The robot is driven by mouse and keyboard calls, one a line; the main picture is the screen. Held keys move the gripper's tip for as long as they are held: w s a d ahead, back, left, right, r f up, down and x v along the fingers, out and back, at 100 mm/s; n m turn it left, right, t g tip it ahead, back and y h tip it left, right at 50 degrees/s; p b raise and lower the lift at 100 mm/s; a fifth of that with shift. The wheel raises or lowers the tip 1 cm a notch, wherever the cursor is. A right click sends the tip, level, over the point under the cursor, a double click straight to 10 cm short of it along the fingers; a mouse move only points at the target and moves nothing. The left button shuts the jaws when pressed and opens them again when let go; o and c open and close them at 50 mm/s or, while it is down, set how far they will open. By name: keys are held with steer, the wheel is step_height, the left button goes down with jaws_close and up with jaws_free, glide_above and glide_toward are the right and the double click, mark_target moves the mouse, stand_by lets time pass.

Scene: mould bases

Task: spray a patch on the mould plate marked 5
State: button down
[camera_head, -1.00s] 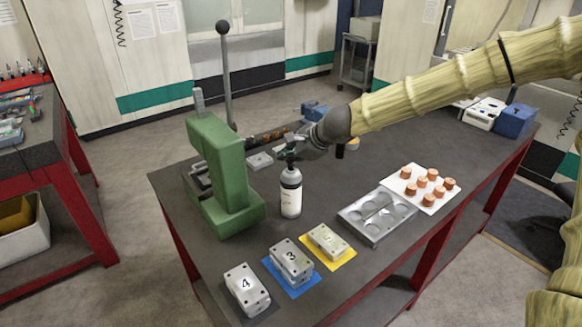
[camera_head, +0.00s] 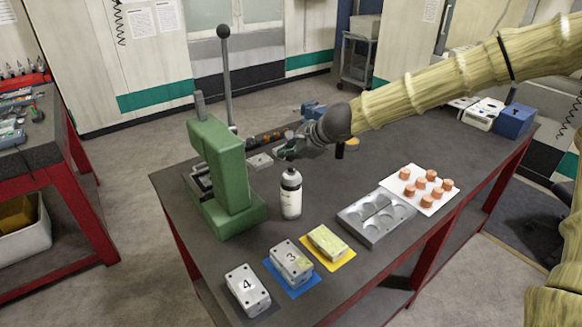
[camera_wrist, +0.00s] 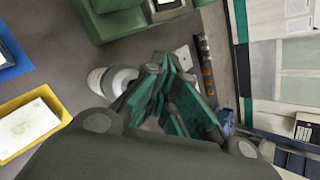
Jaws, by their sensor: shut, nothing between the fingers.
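Several metal mould plates stand along the table's front edge. The plate on the yellow mat (camera_head: 328,243) has a yellow-green patch on top; I cannot read a number on it. It also shows in the wrist view (camera_wrist: 28,128). Plate 3 (camera_head: 291,264) is on a blue mat and plate 4 (camera_head: 247,291) is to its left.
A green press (camera_head: 220,175) with a tall lever stands left of the bottle. A metal tray with round hollows (camera_head: 375,217) and a white board of copper-coloured pieces (camera_head: 440,203) lie to the right. The dark tabletop between bottle and tray is clear.

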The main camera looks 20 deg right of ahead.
mark_target(289, 168)
step_height(289, 168, up, 6)
steer(key=p, duration=0.6)
stand_by(0.9)
